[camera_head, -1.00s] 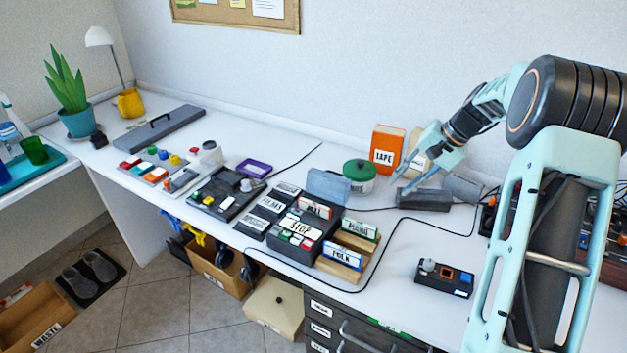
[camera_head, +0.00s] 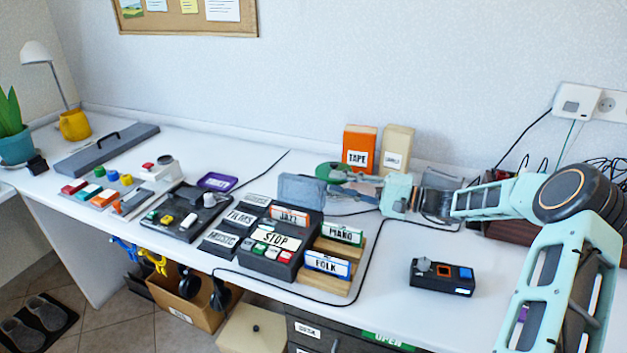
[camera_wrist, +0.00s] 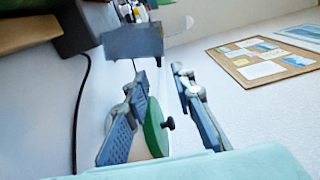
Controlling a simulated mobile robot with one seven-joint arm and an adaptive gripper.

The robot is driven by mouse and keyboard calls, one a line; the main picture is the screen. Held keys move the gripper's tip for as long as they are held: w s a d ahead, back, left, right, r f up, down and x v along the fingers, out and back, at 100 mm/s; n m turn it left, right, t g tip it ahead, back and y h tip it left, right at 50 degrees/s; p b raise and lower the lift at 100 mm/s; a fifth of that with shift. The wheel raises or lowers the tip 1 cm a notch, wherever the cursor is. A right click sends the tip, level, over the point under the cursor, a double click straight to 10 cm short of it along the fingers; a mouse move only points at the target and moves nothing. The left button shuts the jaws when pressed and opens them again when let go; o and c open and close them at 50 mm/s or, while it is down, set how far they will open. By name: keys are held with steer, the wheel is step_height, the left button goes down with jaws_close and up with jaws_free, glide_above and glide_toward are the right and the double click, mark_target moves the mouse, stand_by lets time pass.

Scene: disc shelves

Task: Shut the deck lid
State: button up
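The deck (camera_head: 268,258) is a dark box with a STOP label and small coloured keys, near the table's front. Its blue-grey lid (camera_head: 302,190) stands raised at the deck's back edge. In the wrist view the lid (camera_wrist: 133,42) appears just beyond the fingertips, apart from them. My gripper (camera_head: 338,183) is low behind and to the right of the lid, fingers pointing left towards it. In the wrist view my gripper (camera_wrist: 160,76) is open, with nothing held between the fingertips.
A green-lidded tin (camera_head: 326,169) is close behind my fingers; it also shows in the wrist view (camera_wrist: 154,128). An orange TAPE box (camera_head: 359,148) stands by the wall. Labelled cases, PIANO (camera_head: 340,234) and FOLK (camera_head: 326,264), stand right of the deck. A black cable crosses the table.

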mark_target(310, 177)
steer(key=b+x, duration=0.1)
steer(key=x, duration=0.7)
steer(key=shift+w+a, duration=0.1)
steer(key=shift+a, duration=0.15)
steer(key=shift+f, duration=0.1)
jaws_close()
